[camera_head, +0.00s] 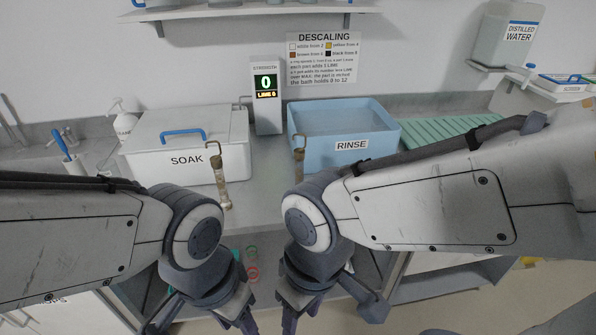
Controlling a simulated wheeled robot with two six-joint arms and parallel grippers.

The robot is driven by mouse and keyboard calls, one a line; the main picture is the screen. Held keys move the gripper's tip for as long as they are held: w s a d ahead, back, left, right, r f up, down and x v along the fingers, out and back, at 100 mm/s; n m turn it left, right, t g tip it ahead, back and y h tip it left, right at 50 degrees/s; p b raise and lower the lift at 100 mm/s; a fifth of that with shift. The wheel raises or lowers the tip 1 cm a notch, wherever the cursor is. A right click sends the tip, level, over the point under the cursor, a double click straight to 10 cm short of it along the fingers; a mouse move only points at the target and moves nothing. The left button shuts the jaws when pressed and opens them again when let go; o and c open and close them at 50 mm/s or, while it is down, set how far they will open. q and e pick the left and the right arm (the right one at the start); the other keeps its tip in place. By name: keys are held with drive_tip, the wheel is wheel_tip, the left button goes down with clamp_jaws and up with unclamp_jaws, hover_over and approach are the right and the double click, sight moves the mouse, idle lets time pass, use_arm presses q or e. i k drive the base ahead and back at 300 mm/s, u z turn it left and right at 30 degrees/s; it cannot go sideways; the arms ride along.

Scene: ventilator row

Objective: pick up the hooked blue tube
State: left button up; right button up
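Two slender hooked tubes stand near the counter's front. One tube (219,180), with a brown hook and a tan body, is in front of the white SOAK bath. The other tube (299,152), also brown-hooked, is at the left front of the blue RINSE basin; my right arm hides its lower part. I cannot make out blue on either tube. My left gripper (205,316) and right gripper (330,308) hang low at the bottom, in front of the counter and apart from both tubes. Their fingers look spread and empty, with the tips partly cut off.
The lidded SOAK bath (184,180) has a blue handle (183,133). The RINSE basin (375,120) is open. Between them stands a display (266,95) reading 0. A green ribbed drainer (440,130) lies right. Small rings (252,272) show below the counter edge.

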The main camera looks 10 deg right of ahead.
sight(299, 154)
drive_tip(key=u, duration=2.05)
drive_tip(key=i, duration=0.5)
drive_tip(key=z, duration=1.6)
